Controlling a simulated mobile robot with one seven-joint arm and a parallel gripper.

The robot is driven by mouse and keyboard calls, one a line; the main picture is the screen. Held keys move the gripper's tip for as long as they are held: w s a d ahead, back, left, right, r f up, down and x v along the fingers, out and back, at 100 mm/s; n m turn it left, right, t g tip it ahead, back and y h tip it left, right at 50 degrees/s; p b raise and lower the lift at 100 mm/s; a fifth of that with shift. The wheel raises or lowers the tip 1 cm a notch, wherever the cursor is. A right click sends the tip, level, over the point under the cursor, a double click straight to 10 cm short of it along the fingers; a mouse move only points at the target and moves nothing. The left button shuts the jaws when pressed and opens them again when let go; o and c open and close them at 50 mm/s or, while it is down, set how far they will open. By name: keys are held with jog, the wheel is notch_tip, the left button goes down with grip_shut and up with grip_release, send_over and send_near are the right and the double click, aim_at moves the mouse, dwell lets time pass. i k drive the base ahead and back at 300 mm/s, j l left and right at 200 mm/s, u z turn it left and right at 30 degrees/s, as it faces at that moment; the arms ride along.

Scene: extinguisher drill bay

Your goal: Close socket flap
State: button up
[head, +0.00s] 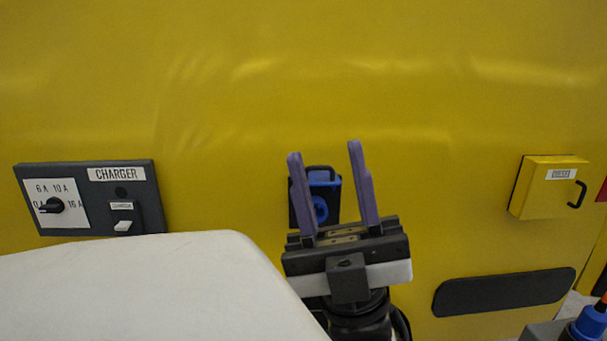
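A blue socket (320,210) with a round ring sits on a dark plate on the yellow wall, near the middle of the head view. A blue flap (322,178) with a dark loop at its top shows above the ring; it appears raised, with the ring uncovered. My gripper (325,150) points up in front of the socket, its two purple fingers wide apart and nothing between them that they touch. In the picture the fingers frame the socket left and right. The gripper body hides the socket's lower edge, and the gap to the wall is hard to judge.
A charger panel (142,190) with a knob and a white switch is on the wall at left. A yellow box (545,187) with a black handle is at right, above a dark recessed strip (480,293). A blue-capped object (590,324) stands at lower right.

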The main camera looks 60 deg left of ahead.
aim_at(328, 176)
jog(key=u, duration=1.65)
jog(key=i+j+u, duration=0.1)
jog(key=u, duration=0.4)
jog(key=i+l, duration=0.05)
jog(key=i, duration=0.05)
